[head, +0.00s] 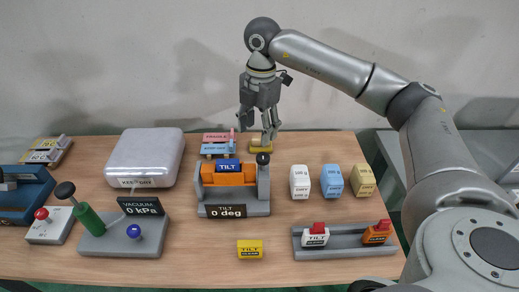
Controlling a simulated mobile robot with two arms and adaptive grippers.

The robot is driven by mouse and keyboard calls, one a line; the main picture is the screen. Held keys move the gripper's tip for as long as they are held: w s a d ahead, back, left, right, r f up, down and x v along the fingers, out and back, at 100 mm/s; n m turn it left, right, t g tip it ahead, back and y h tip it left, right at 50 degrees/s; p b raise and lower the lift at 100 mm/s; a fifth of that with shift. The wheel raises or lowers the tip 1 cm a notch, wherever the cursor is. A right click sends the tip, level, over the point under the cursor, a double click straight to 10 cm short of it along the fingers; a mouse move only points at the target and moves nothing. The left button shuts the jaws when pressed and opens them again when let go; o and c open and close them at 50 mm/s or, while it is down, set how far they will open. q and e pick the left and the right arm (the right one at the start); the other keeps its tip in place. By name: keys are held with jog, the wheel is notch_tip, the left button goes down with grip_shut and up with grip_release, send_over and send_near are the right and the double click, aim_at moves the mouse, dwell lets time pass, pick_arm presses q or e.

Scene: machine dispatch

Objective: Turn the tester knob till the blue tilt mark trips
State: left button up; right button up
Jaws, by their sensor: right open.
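The grey tilt tester (236,211) stands mid-table, and its display reads "TILT 0 deg". An orange block (208,179) sits level in its cradle. The blue tilt mark (228,167) is on that block and reads "TILT". The tester's black knob (263,159) is at the upper right of the cradle. My right gripper (257,133) hangs fingers down above and behind the knob. It is open, with nothing seen between its fingers, and appears apart from the knob. My left gripper is not in view.
A white case (152,150) and a vacuum tester (110,238) stand left. Red and blue labelled blocks (216,137) lie behind the tester. Weights (332,181) and a grey tray (345,252) stand right. A yellow TILT block (250,250) lies in front.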

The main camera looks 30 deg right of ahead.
aim_at(263, 156)
jog(key=shift+m+h, duration=0.3)
jog(key=f+p, duration=0.1)
jog(key=f, duration=0.2)
jog(key=d+f+p, duration=0.1)
jog(key=f, duration=0.2)
jog(key=f+p, duration=0.2)
jog(key=f, duration=0.1)
jog(key=shift+s+d+f, duration=0.1)
jog(key=shift+s+d, duration=0.05)
jog(key=shift+d, duration=0.15)
jog(key=shift+f, duration=0.45)
jog(key=shift+c, duration=0.3)
jog(key=c, duration=1)
